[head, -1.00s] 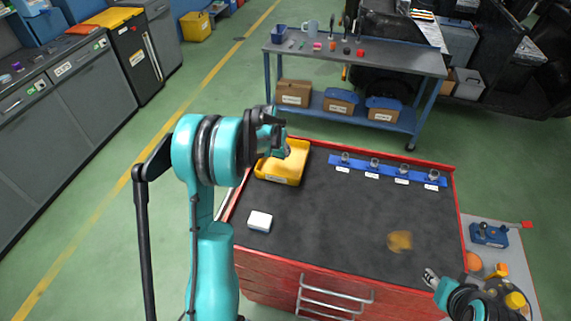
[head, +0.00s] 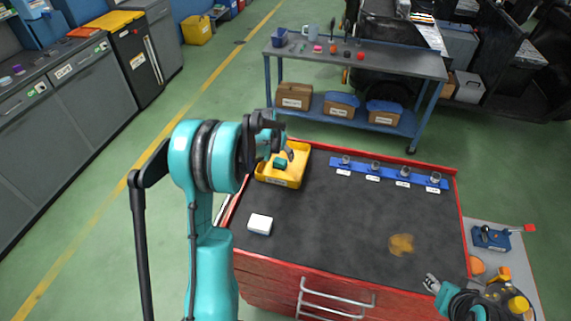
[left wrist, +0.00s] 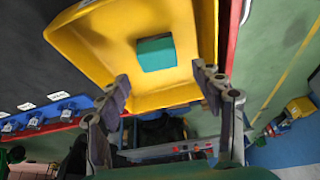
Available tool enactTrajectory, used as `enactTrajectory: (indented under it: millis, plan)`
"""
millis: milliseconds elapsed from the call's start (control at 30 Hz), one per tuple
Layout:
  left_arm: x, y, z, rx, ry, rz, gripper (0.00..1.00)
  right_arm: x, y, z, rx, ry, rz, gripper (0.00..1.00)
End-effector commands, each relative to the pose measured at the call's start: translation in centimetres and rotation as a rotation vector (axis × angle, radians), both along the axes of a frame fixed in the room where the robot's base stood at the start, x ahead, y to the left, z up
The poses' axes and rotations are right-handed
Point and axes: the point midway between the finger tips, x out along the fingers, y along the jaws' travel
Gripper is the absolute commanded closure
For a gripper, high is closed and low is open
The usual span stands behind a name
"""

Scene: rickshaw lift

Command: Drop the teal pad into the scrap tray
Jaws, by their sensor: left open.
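The teal pad (head: 280,163) shows inside the yellow scrap tray (head: 281,182), apart from the fingers. The left wrist view shows the pad (left wrist: 156,53) over the floor of the yellow tray (left wrist: 95,55), beyond the spread fingertips. Whether it lies flat on the tray floor is hard to tell. My left gripper (head: 277,152) is above the tray, open and empty; its two fingers also show wide apart in the left wrist view (left wrist: 161,86). My right gripper (head: 431,284) is at the cart's front right corner, with its jaws too small to read.
A white block (head: 260,224) lies on the dark cart top (head: 330,225), left of a tan stain (head: 401,244). A blue rack (head: 390,174) with several small fittings runs along the back edge. The middle of the top is clear. A grey workbench (head: 370,63) stands behind.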

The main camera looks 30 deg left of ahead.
Motion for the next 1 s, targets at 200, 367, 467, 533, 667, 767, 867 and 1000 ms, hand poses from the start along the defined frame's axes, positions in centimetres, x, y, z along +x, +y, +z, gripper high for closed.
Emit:
enactTrajectory:
  millis: [200, 367, 467, 533, 667, 767, 867, 1000]
  plan:
    - [-1.9, -0.2, 4.4, 0.000, 0.000, 0.000, 0.33, 0.0, 0.0, 0.0, 0.000, 0.000, 0.000, 0.60]
    - [-3.1, -0.4, 7.3, 0.000, 0.000, 0.001, 0.33, 0.0, 0.0, 0.0, 0.000, 0.000, 0.000, 0.60]
    - [-3.6, -0.4, 8.7, 0.000, 0.000, 0.001, 0.33, 0.0, 0.0, 0.0, 0.000, 0.000, 0.000, 0.60]
    - [-3.8, -0.5, 9.3, 0.000, 0.000, 0.000, 0.33, 0.0, 0.0, 0.0, 0.000, 0.000, 0.000, 0.60]
    - [-4.1, -0.5, 9.8, 0.000, 0.000, 0.000, 0.33, 0.0, 0.0, 0.0, 0.000, 0.000, 0.000, 0.60]
    - [-4.1, -0.5, 9.9, 0.000, 0.000, 0.000, 0.33, 0.0, 0.0, 0.0, 0.000, 0.000, 0.000, 0.60]
    - [-4.1, -0.5, 9.8, 0.000, 0.000, 0.000, 0.33, 0.0, 0.0, 0.0, 0.000, 0.000, 0.000, 0.60]
    - [-4.0, -0.5, 9.8, 0.000, 0.000, 0.000, 0.33, 0.0, 0.0, 0.0, 0.000, 0.000, 0.000, 0.60]
